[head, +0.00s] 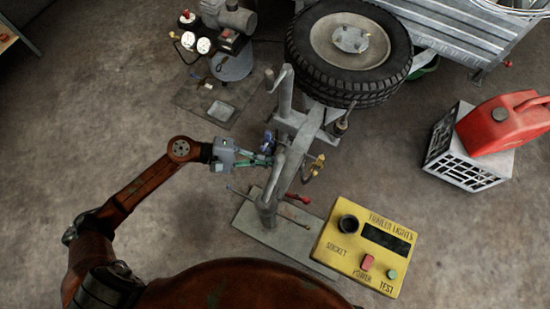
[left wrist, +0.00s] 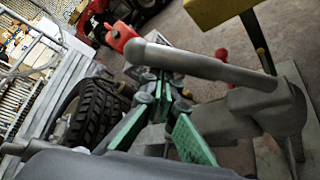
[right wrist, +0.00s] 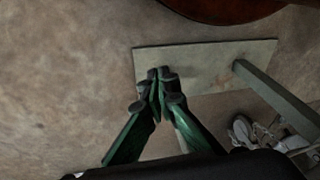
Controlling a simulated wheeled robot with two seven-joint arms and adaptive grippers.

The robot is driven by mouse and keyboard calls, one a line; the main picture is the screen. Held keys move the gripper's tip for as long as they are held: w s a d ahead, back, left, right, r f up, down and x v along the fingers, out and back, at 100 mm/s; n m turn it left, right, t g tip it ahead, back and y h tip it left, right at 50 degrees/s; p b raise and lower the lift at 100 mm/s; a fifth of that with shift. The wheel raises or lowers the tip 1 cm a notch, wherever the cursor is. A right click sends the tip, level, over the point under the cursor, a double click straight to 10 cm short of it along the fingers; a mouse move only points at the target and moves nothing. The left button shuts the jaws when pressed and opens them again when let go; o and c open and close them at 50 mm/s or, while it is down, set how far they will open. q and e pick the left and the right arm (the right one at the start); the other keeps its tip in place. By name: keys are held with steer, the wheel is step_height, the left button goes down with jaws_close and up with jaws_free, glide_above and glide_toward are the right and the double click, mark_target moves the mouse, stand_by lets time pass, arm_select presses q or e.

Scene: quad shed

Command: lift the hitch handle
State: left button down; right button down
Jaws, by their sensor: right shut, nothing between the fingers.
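My left gripper (head: 268,160) reaches in from the left and is close against the hitch. In the left wrist view its green fingers (left wrist: 160,95) are just below and behind the bar; the bar hides part of the tips, so their gap and any contact are unclear. My right gripper (right wrist: 165,75) is shut and empty above a flat base plate (right wrist: 205,58). It does not show in the head view.
A yellow trailer-lights test box (head: 345,262) stands at the lower right of the hitch. A spare tire (head: 305,65) lies behind it, with a compressor (head: 232,65) at its left. A red fuel can (head: 500,125) sits on a white crate (head: 440,160). Concrete floor at left is open.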

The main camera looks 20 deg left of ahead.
arm_select(q)
steer(key=shift+s+d+r, duration=0.1)
steer(key=shift+s+r, duration=0.05)
